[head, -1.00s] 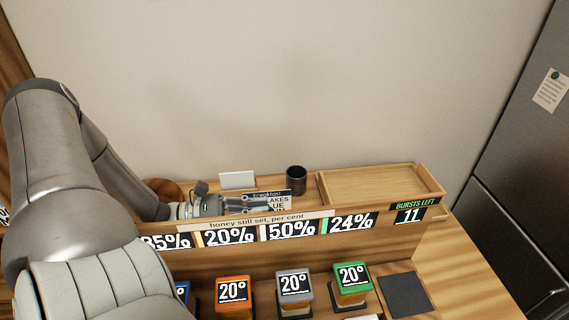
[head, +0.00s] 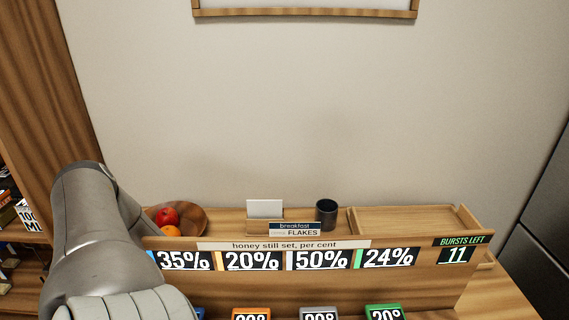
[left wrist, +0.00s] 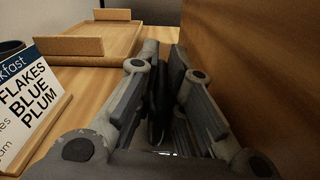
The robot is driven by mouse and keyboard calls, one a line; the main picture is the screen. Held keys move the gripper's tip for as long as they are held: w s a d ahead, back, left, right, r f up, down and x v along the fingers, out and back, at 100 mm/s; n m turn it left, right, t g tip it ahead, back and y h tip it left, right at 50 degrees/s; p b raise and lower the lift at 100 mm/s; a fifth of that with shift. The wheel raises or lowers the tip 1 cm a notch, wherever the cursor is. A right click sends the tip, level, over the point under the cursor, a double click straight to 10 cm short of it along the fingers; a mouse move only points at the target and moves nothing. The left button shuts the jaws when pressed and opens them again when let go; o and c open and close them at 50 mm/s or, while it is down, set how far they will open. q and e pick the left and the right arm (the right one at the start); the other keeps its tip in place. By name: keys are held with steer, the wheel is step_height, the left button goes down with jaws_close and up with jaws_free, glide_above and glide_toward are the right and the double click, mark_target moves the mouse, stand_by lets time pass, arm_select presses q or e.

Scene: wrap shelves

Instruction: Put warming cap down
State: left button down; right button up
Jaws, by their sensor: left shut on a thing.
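My left gripper (left wrist: 165,85) shows in the left wrist view, its fingers shut on a dark, narrow thing (left wrist: 157,112). Only part of this thing shows between the fingers, so I cannot tell its full shape or confirm that it is the warming cap. A dark round cup-like thing (head: 326,213) stands upright on the shelf top. Part of it shows at the left of the left wrist view (left wrist: 9,50). My right gripper is not in view.
The percent board (head: 330,257) runs along the front. A shallow wooden tray (head: 407,209) lies right, a fruit bowl (head: 194,217) left. Several coloured blocks (head: 384,312) stand below.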

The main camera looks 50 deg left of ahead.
arm_select(q)
steer(key=shift+f, duration=0.95)
steer(key=shift+f, duration=0.1)
steer(key=c, duration=1.5)
jaws_free()
steer(key=shift+c, duration=0.2)
steer(key=v, duration=1.2)
